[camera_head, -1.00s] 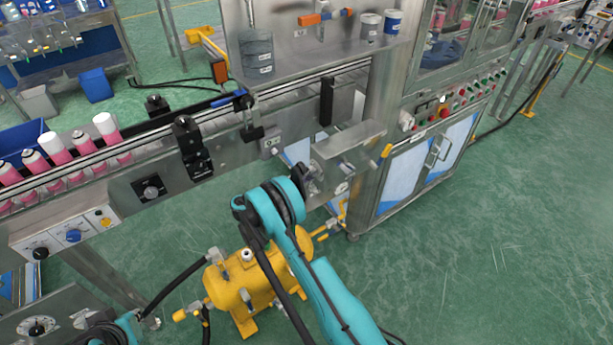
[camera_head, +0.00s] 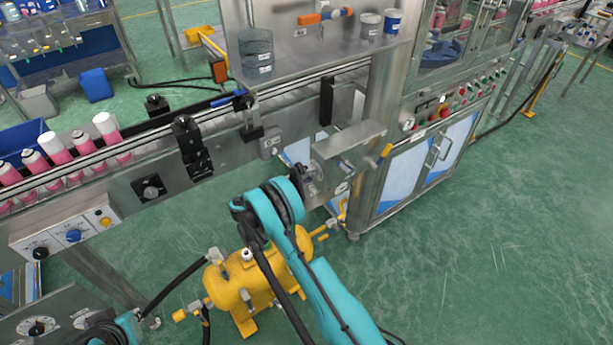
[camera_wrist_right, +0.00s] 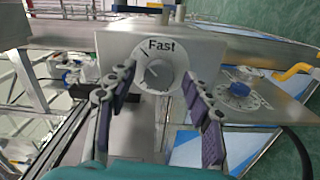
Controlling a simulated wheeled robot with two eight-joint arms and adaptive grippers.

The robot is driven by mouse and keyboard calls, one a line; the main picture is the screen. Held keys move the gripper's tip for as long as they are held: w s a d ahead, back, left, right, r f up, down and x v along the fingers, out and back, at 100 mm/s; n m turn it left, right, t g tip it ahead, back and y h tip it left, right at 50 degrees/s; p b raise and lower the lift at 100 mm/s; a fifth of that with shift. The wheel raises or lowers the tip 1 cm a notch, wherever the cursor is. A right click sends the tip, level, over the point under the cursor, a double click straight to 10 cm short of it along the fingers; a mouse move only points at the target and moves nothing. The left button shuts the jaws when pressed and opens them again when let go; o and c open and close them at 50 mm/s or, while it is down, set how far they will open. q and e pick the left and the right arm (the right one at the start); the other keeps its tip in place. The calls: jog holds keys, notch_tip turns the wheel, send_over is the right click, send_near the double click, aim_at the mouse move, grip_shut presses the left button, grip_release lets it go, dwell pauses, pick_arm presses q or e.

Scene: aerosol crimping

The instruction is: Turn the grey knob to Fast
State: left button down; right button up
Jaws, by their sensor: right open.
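The grey knob (camera_wrist_right: 157,74) sits on a round white dial with the word Fast printed above it, on the face of a metal box. My right gripper (camera_wrist_right: 158,84) is open, its two fingers with purple pads on either side of the knob. The fingertips reach the dial's edges with a gap to the knob. I cannot tell exactly where the knob's pointer stands. In the head view my right gripper (camera_head: 311,183) is at the metal box (camera_head: 347,140), small and partly hidden by my arm.
A blue knob (camera_wrist_right: 239,90) on another dial is to the right of the grey knob, with a yellow lever (camera_wrist_right: 292,73) beyond it. In the head view a conveyor with pink cans (camera_head: 57,149) runs at left, and a yellow tank (camera_head: 240,287) stands below my right arm.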

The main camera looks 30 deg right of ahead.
jog(key=a, duration=1.1)
jog(key=shift+s+a, duration=0.25)
jog(key=shift+s, duration=0.2)
